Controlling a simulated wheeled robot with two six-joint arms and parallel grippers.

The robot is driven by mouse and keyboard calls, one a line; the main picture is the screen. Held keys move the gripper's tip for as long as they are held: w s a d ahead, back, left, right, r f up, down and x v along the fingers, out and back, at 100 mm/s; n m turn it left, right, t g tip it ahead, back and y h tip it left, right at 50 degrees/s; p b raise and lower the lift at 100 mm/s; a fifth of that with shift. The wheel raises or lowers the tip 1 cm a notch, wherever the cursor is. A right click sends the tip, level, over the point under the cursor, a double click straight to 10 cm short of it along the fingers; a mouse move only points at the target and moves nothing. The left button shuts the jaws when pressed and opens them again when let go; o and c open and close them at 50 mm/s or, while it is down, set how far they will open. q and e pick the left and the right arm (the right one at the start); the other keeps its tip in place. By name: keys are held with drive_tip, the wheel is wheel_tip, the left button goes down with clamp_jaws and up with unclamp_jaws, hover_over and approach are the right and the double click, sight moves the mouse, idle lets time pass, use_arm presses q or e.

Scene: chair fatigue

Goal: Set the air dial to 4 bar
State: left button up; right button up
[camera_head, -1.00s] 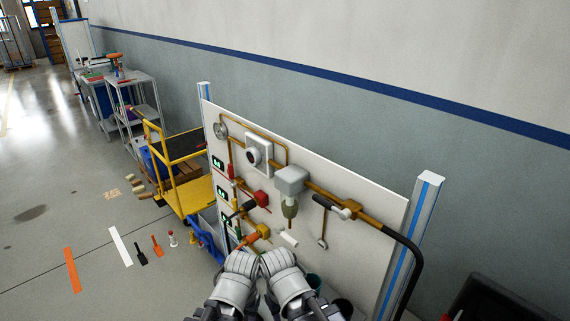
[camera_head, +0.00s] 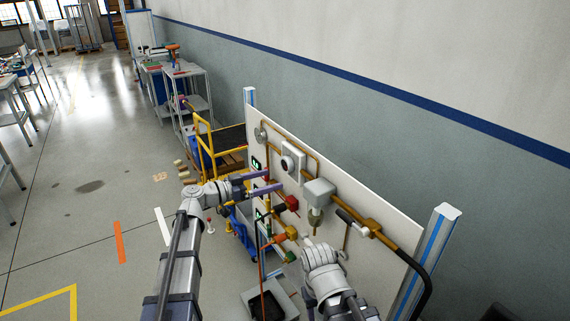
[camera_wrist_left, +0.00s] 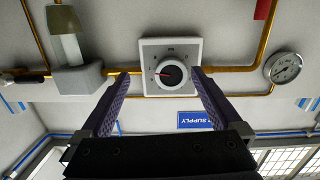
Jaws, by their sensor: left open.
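The air dial (camera_head: 291,163) is a round knob on a white square plate, high on the upright panel. In the left wrist view the dial (camera_wrist_left: 172,72) is dark-centred with a pale ring and a red pointer; its scale marks are too small to read. My left gripper (camera_head: 272,181) is open in front of the panel, just left of and below the dial. In the left wrist view its two purple fingers (camera_wrist_left: 160,75) point at the plate with the dial between their tips. Contact cannot be told. My right wrist is low before the panel; its fingers are hidden.
A round gauge (camera_wrist_left: 284,67) and brown pipes (camera_wrist_left: 235,69) surround the dial plate. A yellow cart (camera_head: 204,140) stands behind.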

sight(284, 165)
use_arm(q)
drive_tip(key=shift+t+h, duration=0.3)
drive_tip(key=shift+t, duration=0.2)
drive_tip(key=shift+w+d+r, duration=0.3)
drive_tip(key=shift+w+d, duration=0.55)
drive_tip(key=shift+w, duration=0.1)
drive_tip(key=shift+w+d+r, duration=0.35)
drive_tip(key=shift+w+d, duration=0.55)
drive_tip(key=shift+w, duration=0.05)
drive_tip(key=shift+w+d+r, duration=0.3)
drive_tip(key=shift+w+d, duration=0.55)
drive_tip(key=shift+w, duration=0.1)
drive_tip(key=c, duration=1.4)
